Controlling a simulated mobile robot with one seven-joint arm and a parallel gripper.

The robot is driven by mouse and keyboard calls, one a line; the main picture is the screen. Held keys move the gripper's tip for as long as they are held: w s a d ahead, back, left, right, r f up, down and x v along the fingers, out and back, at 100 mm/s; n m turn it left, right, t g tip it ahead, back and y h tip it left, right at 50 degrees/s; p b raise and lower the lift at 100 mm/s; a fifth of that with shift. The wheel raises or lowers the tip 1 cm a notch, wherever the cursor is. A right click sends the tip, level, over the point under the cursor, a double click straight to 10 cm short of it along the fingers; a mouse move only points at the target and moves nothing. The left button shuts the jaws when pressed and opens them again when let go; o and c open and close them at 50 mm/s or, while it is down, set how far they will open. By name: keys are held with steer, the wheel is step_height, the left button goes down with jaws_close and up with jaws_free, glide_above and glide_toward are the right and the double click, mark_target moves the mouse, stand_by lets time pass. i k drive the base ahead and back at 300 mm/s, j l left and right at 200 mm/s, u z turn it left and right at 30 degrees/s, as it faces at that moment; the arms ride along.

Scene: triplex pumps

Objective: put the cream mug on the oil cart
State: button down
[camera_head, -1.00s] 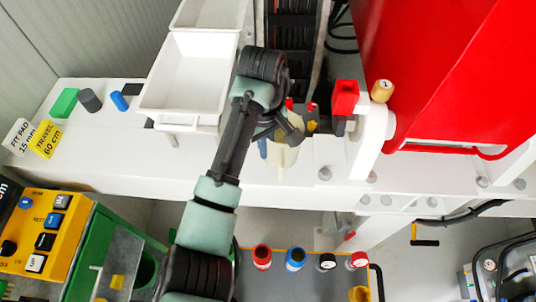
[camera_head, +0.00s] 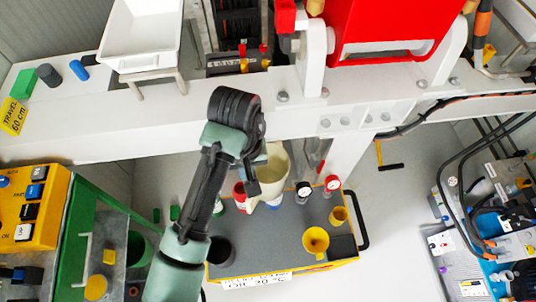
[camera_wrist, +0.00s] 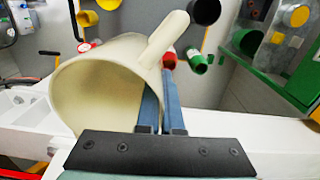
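The cream mug (camera_head: 274,163) is held in the air by my gripper (camera_head: 252,188). In the head view it overlaps the far edge of the oil cart (camera_head: 275,250); its height above the cart is hard to tell. In the wrist view the mug (camera_wrist: 100,85) is tilted with its open mouth facing the camera. The oil cart has a grey top and a yellow front edge with a label.
The cart top bears a red can (camera_head: 240,192), two gauges (camera_head: 304,188), yellow funnels (camera_head: 315,240) and a dark cup (camera_head: 221,250). Its middle looks clear. A white beam (camera_head: 90,130) runs behind. A yellow control box (camera_head: 35,205) stands left.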

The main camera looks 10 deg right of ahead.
mark_target(268, 255)
steer(key=z, duration=1.1)
steer(key=k+j+z, duration=0.2)
steer(key=j+z, duration=0.2)
steer(key=j, duration=0.2)
steer(key=k+j+z, duration=0.2)
steer(key=j, duration=0.1)
